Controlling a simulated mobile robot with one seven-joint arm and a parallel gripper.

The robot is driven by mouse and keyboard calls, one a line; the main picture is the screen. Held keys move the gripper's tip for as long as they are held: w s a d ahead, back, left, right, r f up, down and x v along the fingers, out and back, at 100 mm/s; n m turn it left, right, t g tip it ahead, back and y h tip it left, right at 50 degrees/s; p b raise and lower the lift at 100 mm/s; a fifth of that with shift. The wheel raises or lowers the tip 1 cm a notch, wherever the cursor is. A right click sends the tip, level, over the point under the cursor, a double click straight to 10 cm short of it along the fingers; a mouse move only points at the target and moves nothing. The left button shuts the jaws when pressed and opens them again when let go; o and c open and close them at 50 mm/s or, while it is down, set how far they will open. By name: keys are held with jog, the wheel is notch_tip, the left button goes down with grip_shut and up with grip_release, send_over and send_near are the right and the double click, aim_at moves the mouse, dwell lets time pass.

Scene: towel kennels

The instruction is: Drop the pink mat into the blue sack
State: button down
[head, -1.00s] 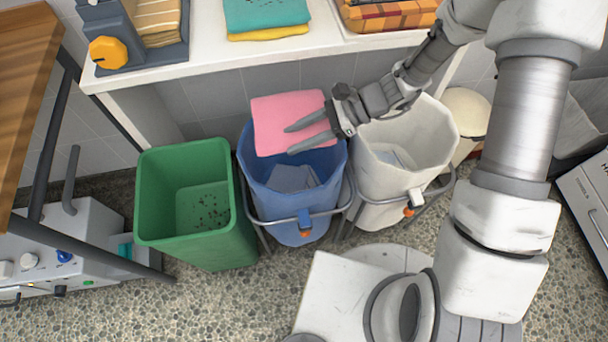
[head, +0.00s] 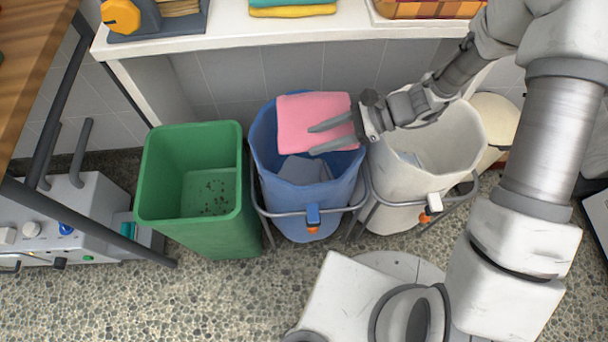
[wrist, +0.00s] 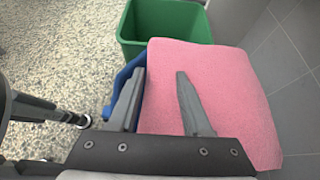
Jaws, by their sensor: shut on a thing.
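The pink mat (head: 304,112) is a folded pink square held over the mouth of the blue sack (head: 277,194). My gripper (head: 334,137) is shut on the mat's right part, with its fingers pointing left. The blue sack hangs in a metal frame, with a grey-blue cloth (head: 303,170) inside. In the wrist view the pink mat (wrist: 235,100) fills the middle and right. My gripper (wrist: 158,80) shows there too, with one finger over the mat. Only a strip of the blue sack (wrist: 121,84) shows there; the mat hides the rest.
A green bin (head: 203,228) stands left of the blue sack, with dark specks inside. A white sack (head: 396,190) stands on the right. A white shelf (head: 230,33) with folded towels (head: 292,9) lies behind. A wooden table (head: 32,70) is at the left.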

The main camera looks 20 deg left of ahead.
jog(key=shift+f, duration=0.15)
jog(key=shift+c, duration=1.3)
grip_release()
jog(key=p+v, duration=0.4)
jog(key=v, duration=1.3)
jog(key=shift+d+p, duration=0.25)
jog(key=shift+p, duration=0.15)
